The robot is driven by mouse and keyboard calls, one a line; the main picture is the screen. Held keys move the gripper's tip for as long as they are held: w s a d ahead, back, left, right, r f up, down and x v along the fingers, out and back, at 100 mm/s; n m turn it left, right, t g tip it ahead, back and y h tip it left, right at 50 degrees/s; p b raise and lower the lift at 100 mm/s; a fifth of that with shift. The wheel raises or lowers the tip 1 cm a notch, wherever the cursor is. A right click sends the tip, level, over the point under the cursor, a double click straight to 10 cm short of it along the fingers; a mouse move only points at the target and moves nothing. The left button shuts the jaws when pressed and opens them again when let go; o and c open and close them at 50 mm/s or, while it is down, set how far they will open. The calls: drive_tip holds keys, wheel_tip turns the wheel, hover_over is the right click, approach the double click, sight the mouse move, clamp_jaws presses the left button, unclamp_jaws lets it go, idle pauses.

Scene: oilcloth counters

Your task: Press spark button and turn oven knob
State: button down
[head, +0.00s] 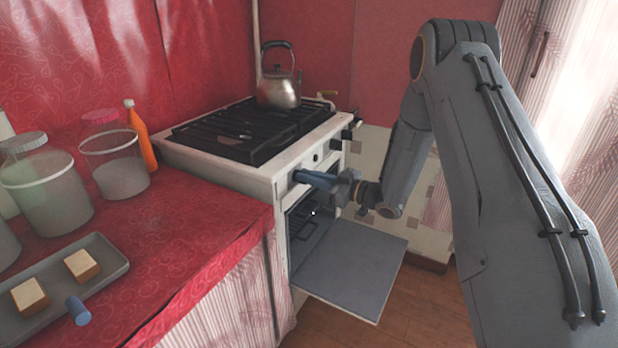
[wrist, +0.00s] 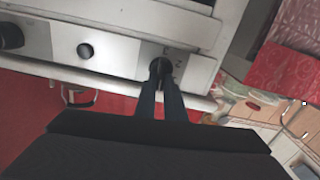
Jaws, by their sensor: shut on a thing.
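The white stove (head: 232,172) has a front panel with dark controls. My gripper (head: 300,177) is at the left end of this panel, above the open oven. In the wrist view my gripper's (wrist: 161,72) two fingers are closed together on a small dark knob (wrist: 158,62), mostly hidden between them. A round black control (wrist: 85,50) sits apart from the fingers on the same panel, and a larger dark one (wrist: 11,36) is at the left edge. I cannot tell which control is the spark button.
The oven door (head: 350,265) hangs open below my gripper. A metal kettle (head: 279,92) stands on the black grates (head: 240,135). The red counter at left holds glass jars (head: 48,188), an orange bottle (head: 141,140) and a grey tray (head: 103,286) with pale blocks.

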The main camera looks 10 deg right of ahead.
drive_tip(key=n+b, duration=0.3)
drive_tip(key=n, duration=0.4)
drive_tip(key=f+n+b, duration=0.1)
drive_tip(key=n+b, duration=0.2)
drive_tip(key=n, duration=0.5)
drive_tip(key=f+n+b, duration=0.1)
drive_tip(key=n+b, duration=0.2)
drive_tip(key=n, duration=0.4)
drive_tip(key=shift+s+a+b, duration=0.25)
drive_tip(key=shift+s+b, duration=0.05)
drive_tip(key=shift+s, duration=0.05)
drive_tip(key=n+b, duration=0.4)
drive_tip(key=n, duration=0.1)
drive_tip(key=shift+w+d+f, duration=0.1)
drive_tip(key=shift+f, duration=0.15)
drive_tip(key=n+b, duration=0.2)
drive_tip(key=b, duration=0.1)
drive_tip(key=n+b, duration=0.3)
drive_tip(key=b, duration=0.1)
drive_tip(key=n+b, duration=0.2)
drive_tip(key=b, duration=0.1)
drive_tip(key=shift+w+d+n+b, duration=0.2)
drive_tip(key=shift+w+n+b, duration=0.1)
drive_tip(key=shift+n, duration=0.1)
